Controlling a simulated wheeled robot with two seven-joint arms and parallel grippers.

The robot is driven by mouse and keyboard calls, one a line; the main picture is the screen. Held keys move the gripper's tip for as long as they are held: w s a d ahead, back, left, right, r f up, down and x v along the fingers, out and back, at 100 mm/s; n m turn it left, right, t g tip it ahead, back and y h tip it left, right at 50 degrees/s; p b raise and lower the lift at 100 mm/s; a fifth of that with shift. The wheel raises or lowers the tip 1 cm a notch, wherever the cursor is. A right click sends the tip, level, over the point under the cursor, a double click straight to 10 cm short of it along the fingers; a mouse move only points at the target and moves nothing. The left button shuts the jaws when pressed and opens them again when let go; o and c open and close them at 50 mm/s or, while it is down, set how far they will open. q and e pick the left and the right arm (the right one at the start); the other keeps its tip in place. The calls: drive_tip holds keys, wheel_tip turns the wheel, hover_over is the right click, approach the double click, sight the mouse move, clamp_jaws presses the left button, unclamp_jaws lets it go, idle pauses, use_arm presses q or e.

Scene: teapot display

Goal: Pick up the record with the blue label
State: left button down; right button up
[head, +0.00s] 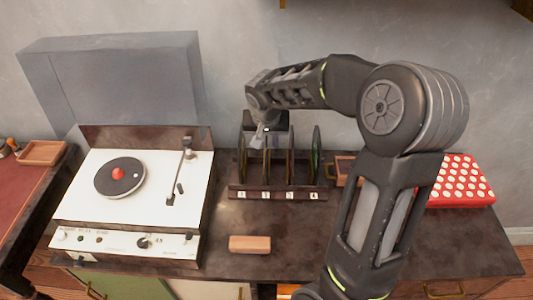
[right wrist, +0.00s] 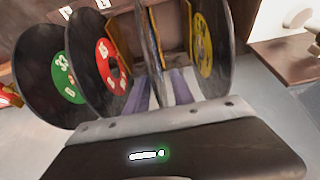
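Several dark records stand upright in a slotted rack (head: 280,194) with numbered tags. My right gripper (head: 262,136) is over the rack's left part, reaching down at the second slot from the left. In the right wrist view, a record seen edge-on (right wrist: 152,42) stands between the two spread fingers of my right gripper (right wrist: 164,90); its label is hidden. A green-label record (right wrist: 40,75) and a red-label record (right wrist: 90,55) are left of it, and a yellow-label record (right wrist: 212,45) is right. No blue label shows. My left gripper is out of view.
A white record player (head: 135,200) with a red-centred disc stands left of the rack. A wooden block (head: 249,244) lies in front of it. A red box with white dots (head: 462,182) is at the right.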

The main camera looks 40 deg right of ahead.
drive_tip(key=shift+c, duration=0.3)
clamp_jaws()
idle(0.3)
idle(1.1)
